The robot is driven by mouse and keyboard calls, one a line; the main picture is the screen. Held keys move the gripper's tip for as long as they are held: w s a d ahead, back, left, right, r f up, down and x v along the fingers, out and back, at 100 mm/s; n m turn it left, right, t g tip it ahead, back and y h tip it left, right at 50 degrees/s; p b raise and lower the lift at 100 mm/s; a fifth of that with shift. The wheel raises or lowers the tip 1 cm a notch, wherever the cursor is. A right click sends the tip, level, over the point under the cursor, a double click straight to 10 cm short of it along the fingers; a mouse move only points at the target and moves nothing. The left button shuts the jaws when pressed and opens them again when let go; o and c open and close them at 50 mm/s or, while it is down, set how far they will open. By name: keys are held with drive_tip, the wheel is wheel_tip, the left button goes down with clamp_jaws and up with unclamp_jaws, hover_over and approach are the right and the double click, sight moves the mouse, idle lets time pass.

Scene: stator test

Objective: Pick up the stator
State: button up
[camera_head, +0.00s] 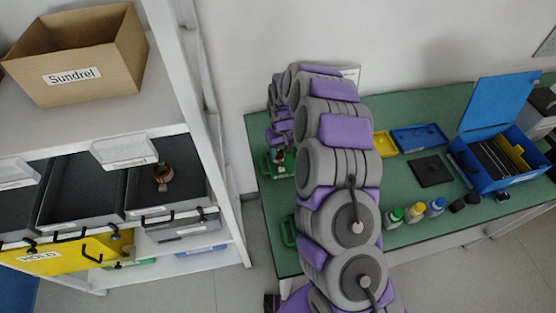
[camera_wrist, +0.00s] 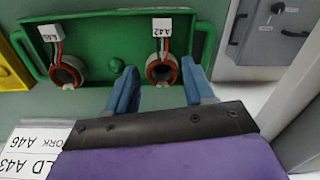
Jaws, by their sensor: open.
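A stator (camera_wrist: 172,74), a grey ring with copper-red windings and a white tag that seems to read A42, lies in a green tray (camera_wrist: 105,32) in the wrist view. A second tagged stator (camera_wrist: 76,73) lies left of it in the same tray. My gripper (camera_wrist: 160,66) is open, its two blue fingers either side of the right stator in the picture; I see no contact and cannot tell the height gap. In the head view my arm hides most of the green tray (camera_head: 267,166) and the fingertips are not clear. Another stator (camera_head: 163,184) sits in a dark shelf bin.
A white shelf (camera_head: 222,150) stands left of the green table (camera_head: 262,125). Small bottles (camera_head: 414,212), a dark pad (camera_head: 432,171) and an open blue box (camera_head: 475,178) occupy the table's right part. A labelled paper (camera_wrist: 30,150) shows at the wrist view's lower left.

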sight(281, 160)
drive_tip(key=shift+s+f, duration=0.15)
drive_tip(key=shift+f, duration=0.25)
wheel_tip(281, 160, down, 4)
drive_tip(key=shift+s+f+b, duration=0.1)
drive_tip(key=shift+b, duration=0.5)
drive_tip(key=shift+c, duration=0.4)
clamp_jaws()
